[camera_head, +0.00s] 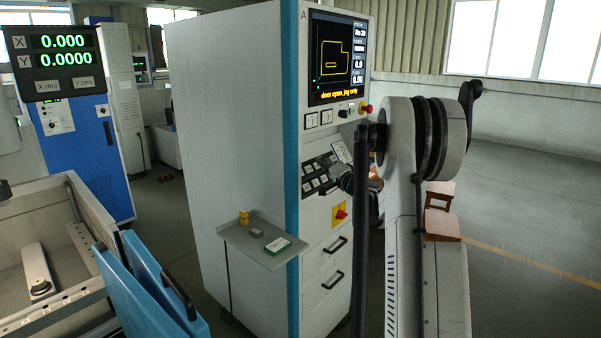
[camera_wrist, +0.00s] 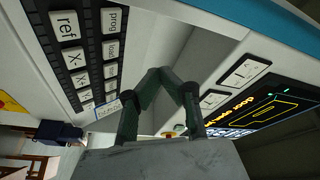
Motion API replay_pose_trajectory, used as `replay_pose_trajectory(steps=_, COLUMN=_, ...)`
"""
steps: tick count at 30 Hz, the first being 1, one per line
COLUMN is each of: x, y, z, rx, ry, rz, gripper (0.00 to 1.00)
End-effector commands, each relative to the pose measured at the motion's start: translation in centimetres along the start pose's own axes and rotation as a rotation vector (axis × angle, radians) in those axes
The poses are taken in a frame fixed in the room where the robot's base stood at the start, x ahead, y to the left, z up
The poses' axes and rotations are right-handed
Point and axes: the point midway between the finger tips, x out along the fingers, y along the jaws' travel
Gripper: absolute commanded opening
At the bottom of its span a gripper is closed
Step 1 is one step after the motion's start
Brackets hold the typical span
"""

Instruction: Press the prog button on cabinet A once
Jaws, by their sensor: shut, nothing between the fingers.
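Cabinet A (camera_head: 235,150) is a tall white cabinet with a blue edge strip, marked A at its top. Its sloped key panel (camera_head: 316,177) is partly hidden by my arm in the head view. In the wrist view the prog button (camera_wrist: 114,20) is a light square key at the top of the right key column, beside the ref key (camera_wrist: 65,24). My gripper (camera_wrist: 162,73) is shut and empty. Its fingertips are to the right of and below the prog button in the wrist picture, over the bare light panel, and appear apart from the keys. In the head view my gripper (camera_head: 345,178) is close to the key panel.
The screen (camera_head: 337,58) reads "door open, jog only". Below it are two switches (camera_head: 319,119) and a red knob (camera_head: 366,109). A side shelf (camera_head: 240,236) holds small items. A yellow-and-red switch (camera_head: 339,213) is below the keys. Open floor lies at right.

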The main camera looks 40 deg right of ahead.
Motion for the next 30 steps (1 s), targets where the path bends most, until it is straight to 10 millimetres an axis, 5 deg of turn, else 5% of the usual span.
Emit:
replay_pose_trajectory(steps=14, x=0.5, y=0.5, z=0.4, rx=0.0, ry=0.0, rz=0.0, gripper=0.0)
replay_pose_trajectory(steps=30, x=4.9, y=3.8, z=3.8, rx=0.0, ry=-0.002, rz=0.0, gripper=0.0)
